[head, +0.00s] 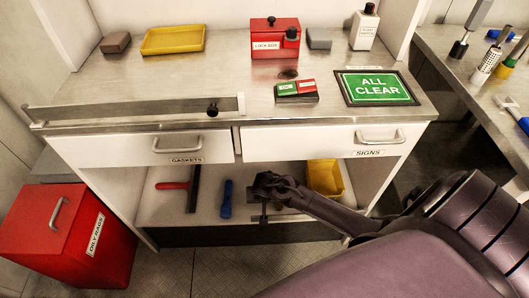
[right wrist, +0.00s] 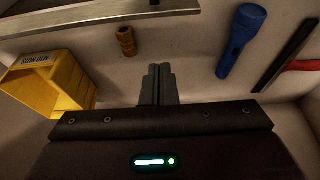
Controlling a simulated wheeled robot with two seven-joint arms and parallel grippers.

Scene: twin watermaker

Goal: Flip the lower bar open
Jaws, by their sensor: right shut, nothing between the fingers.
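In the head view my arm covers most of that area, and I cannot make the bar out clearly. My right gripper (right wrist: 160,84) is shut and empty, its fingers together over the lower shelf and apart from the bar. In the head view the right gripper (head: 264,192) is in front of the open shelf below the drawers. My left gripper is not in view.
On the lower shelf are a yellow bin (head: 326,180), a blue flashlight (head: 227,200), a squeegee (head: 193,190) and an orange fitting (right wrist: 126,42). The upper bar (head: 130,108) lies along the counter edge. Two drawers overhang the shelf. A red bin (head: 60,245) stands left.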

